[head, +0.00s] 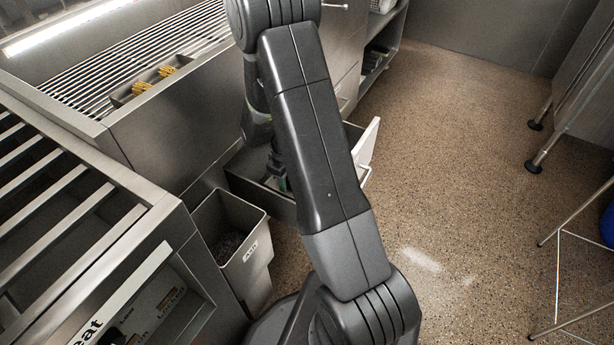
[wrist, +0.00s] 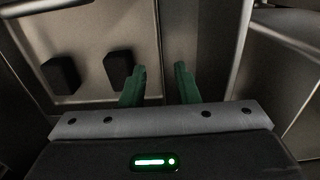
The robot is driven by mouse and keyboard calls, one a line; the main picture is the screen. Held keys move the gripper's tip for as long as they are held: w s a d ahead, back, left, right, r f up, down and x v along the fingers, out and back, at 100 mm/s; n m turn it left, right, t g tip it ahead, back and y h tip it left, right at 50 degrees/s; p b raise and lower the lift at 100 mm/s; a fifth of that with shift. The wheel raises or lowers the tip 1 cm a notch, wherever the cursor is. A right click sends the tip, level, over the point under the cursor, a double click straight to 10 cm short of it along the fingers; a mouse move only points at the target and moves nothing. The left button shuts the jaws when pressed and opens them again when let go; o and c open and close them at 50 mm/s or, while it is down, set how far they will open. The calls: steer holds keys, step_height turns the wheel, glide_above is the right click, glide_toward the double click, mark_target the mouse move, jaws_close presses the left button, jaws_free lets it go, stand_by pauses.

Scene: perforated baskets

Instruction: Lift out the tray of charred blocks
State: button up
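The tray (wrist: 95,25) shows in the wrist view as a pale, shallow metal floor with a raised right wall. Two charred blocks, one dark block (wrist: 60,75) at left and another dark block (wrist: 118,70) near the wall, lie on it. My gripper (wrist: 161,72) has green fingers that stand apart, one on each side of the tray's right wall. The gap between them looks wide, with no grip on the wall visible. In the head view my arm reaches down into an open drawer (head: 250,187) and hides most of its inside, including the tray.
A grey ash bin (head: 238,243) stands in front of the drawer. The drawer's pale front panel (head: 366,150) sticks out to the right. A grill (head: 160,45) with yellow items in a holder is behind left.

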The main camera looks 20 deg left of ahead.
step_height(320, 180, down, 8)
steer(key=shift+a+f+b, duration=0.1)
steer(key=shift+b, duration=1.1)
steer(key=shift+s, duration=0.1)
jaws_close()
